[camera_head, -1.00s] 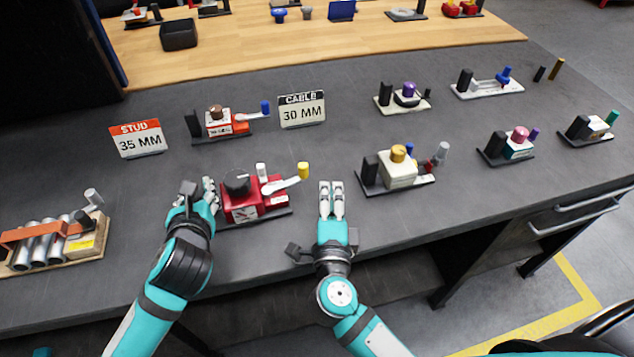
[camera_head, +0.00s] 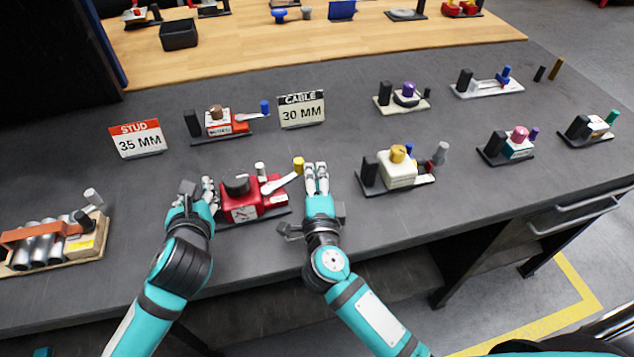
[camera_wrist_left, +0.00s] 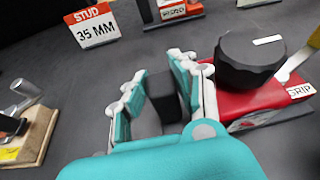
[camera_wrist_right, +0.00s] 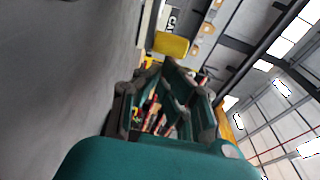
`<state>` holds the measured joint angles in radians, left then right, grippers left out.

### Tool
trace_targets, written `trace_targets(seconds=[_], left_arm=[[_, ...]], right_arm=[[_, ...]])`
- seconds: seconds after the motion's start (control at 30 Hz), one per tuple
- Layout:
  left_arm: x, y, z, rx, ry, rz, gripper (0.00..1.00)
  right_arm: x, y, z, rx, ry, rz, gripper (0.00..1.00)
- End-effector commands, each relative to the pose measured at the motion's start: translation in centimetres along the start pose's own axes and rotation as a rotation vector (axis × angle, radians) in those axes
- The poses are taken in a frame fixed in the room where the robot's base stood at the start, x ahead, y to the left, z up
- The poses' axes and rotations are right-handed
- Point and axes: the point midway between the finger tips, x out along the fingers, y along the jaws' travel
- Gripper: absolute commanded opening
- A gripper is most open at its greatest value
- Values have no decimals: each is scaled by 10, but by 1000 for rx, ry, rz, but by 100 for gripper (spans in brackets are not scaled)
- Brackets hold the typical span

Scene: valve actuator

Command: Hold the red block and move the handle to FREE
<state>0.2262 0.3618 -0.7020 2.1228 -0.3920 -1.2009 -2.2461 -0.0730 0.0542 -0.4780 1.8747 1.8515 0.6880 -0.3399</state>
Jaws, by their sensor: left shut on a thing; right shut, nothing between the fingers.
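The red block (camera_head: 241,209), with a black knob on top and a white "GRIP" label, sits on a dark base near the table's front. Its white handle (camera_head: 281,183) points right and away and ends in a yellow knob (camera_head: 298,163). My left gripper (camera_head: 197,190) is at the block's left side. In the left wrist view its fingers are shut on a black post (camera_wrist_left: 162,96) beside the red block. My right gripper (camera_head: 316,170) is shut and empty, its fingertips right beside the yellow knob; contact is unclear. The yellow knob shows ahead in the right wrist view (camera_wrist_right: 171,45).
A "STUD 35 MM" sign (camera_head: 138,139) and a "CABLE 30 MM" sign (camera_head: 302,110) stand behind. A cream block fixture (camera_head: 397,172) stands to the right of my right gripper. A fixture with metal cylinders (camera_head: 48,240) is at the left. Front table strip is clear.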

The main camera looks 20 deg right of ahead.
Motion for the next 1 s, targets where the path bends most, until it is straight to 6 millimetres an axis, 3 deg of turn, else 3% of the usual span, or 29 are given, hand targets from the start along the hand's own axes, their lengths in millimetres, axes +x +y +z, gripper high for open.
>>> trace_targets(seconds=[0.37,0.57,0.7,1.0], left_arm=[[0,-2,-2,3,4,-4,0],[0,-2,-2,3,4,-5,0],[0,-2,-2,2,4,-4,0],[0,-2,-2,3,5,-4,0]], right_arm=[[4,0,2,0,-3,1,0],[-6,1,-10,-2,-1,2,0],[-24,1,-33,-2,-1,3,0],[-92,2,-37,0,-3,6,0]])
